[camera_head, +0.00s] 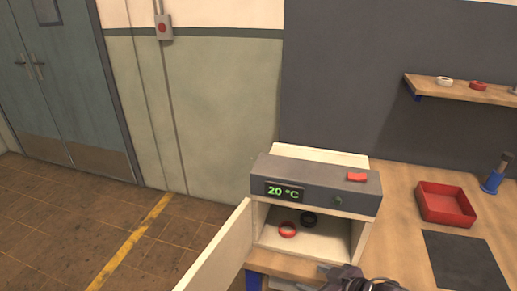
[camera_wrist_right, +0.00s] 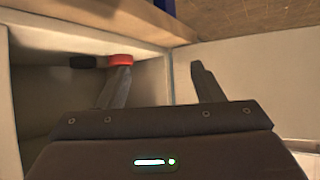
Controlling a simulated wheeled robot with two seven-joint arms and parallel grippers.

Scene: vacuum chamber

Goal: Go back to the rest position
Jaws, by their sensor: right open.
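The vacuum chamber (camera_head: 312,187) stands on the wooden bench with its display reading 20 °C and its door (camera_head: 222,250) swung open to the left. Inside on its floor lie a red ring (camera_head: 287,230) and a black ring (camera_head: 309,219). My right gripper (camera_head: 343,272) is at the bottom edge of the head view, in front of the chamber opening. In the right wrist view my right gripper (camera_wrist_right: 160,68) has its fingers apart with nothing between them. The red ring (camera_wrist_right: 121,59) shows beyond one finger, and the black ring (camera_wrist_right: 83,62) beside it. My left gripper is not in view.
A red tray (camera_head: 446,216) and a dark mat (camera_head: 463,262) lie on the bench to the right, near a blue-based object (camera_head: 492,181). A wall shelf (camera_head: 470,91) holds a white ring and a red ring. The floor at left is clear.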

